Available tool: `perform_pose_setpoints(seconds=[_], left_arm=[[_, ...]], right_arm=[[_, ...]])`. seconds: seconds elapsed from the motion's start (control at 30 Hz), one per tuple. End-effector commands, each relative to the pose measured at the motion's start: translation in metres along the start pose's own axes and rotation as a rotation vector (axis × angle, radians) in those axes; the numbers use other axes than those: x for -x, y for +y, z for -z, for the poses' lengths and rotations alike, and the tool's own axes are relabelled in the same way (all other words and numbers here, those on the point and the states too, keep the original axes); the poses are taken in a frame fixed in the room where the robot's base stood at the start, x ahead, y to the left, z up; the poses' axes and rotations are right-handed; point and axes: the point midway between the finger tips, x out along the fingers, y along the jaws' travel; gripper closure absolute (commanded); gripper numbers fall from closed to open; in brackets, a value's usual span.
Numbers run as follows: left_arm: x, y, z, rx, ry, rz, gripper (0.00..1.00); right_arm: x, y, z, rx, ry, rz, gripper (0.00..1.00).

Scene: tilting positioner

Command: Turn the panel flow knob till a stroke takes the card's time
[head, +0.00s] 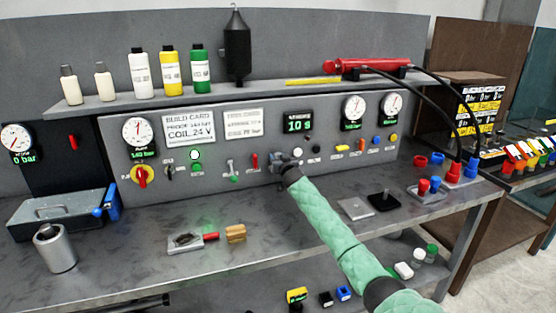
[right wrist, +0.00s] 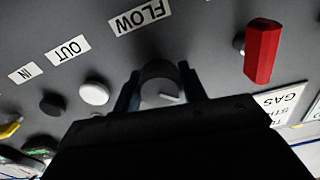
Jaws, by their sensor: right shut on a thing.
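The FLOW label (right wrist: 141,16) shows beside the knob, upside down. A second card (head: 243,123) is also too blurred. A red cylinder (head: 375,66) with black hoses lies on the shelf. My left gripper is not in view.
A red lever (right wrist: 263,50) stands close to the knob. A white button (right wrist: 94,93) and a black button (right wrist: 53,103) sit on its other side, by the OUT and IN labels. Bottles (head: 170,72) stand on the shelf. The bench (head: 270,230) holds loose parts.

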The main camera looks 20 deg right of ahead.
Motion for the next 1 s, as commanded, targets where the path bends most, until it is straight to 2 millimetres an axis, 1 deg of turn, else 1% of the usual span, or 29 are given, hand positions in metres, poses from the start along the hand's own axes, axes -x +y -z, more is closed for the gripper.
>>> perform_pose_setpoints(seconds=[0.3, 0.5, 0.77, 1.0], left_arm=[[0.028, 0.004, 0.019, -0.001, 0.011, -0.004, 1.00], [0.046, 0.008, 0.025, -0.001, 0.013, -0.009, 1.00], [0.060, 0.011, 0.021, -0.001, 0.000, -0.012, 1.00], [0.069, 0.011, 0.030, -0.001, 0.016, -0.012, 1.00]], right_arm=[[0.000, 0.000, -0.001, 0.237, 0.001, 0.000, 0.81], [0.000, 0.000, -0.001, 0.406, 0.001, 0.000, 0.81], [0.000, -0.001, -0.001, 0.579, 0.000, 0.001, 0.81], [0.000, -0.001, -0.001, 0.672, 0.000, 0.000, 0.81]])
